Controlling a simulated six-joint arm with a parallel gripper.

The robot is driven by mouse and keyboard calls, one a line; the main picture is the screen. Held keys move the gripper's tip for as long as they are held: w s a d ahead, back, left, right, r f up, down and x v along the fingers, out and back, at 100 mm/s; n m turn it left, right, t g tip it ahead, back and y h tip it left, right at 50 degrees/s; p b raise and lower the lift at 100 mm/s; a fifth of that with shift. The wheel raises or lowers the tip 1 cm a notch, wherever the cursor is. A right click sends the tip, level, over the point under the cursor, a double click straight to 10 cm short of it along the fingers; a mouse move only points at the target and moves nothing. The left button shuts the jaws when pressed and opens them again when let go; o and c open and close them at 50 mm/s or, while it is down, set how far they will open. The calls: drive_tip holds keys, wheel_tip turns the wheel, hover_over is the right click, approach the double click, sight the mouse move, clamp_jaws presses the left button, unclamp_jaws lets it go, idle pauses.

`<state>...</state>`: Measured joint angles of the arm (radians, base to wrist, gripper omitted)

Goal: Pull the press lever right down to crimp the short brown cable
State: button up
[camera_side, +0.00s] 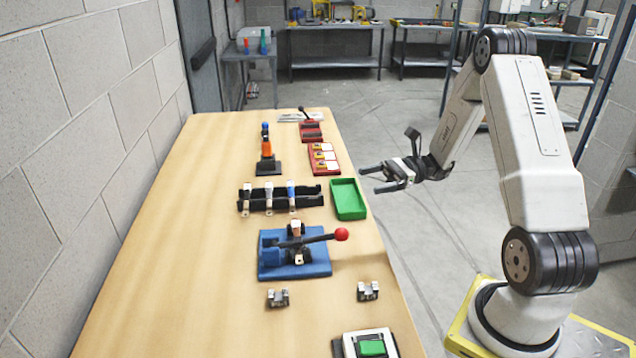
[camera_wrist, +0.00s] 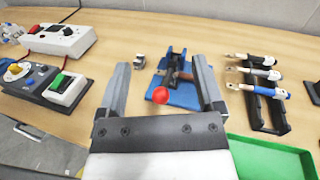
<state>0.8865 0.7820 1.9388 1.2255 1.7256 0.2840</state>
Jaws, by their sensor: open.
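The blue press (camera_side: 316,269) stands on the wooden table. Its dark lever (camera_side: 316,239) sticks out to the right, nearly level in the side view, and ends in a red knob (camera_side: 341,234). A short brown piece (camera_side: 298,226), probably the brown cable, sits in the press with a copper-coloured end at the front; the lever partly hides it. My gripper (camera_side: 371,179) is open and empty, off the table's right edge, apart from the lever. In the wrist view the red knob (camera_wrist: 160,96) appears between my fingers, with the blue press (camera_wrist: 178,94) beyond.
A black rack (camera_side: 258,204) of several cables and a green tray (camera_side: 362,211) stand behind the press. Small metal clamps (camera_side: 278,298) and a green-button box (camera_side: 372,347) are in front. An orange tool (camera_side: 266,148) and red fixtures (camera_side: 323,158) are further back.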

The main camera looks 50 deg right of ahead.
approach(342, 234)
drive_tip(key=shift+w+a+f, duration=0.25)
drive_tip(key=shift+w+f, duration=0.05)
drive_tip(key=shift+w, duration=0.15)
drive_tip(key=shift+w+a+f, duration=0.2)
drive_tip(key=shift+w+f, duration=0.05)
drive_tip(key=shift+w, duration=0.25)
drive_tip(key=shift+x, duration=3.9)
clamp_jaws()
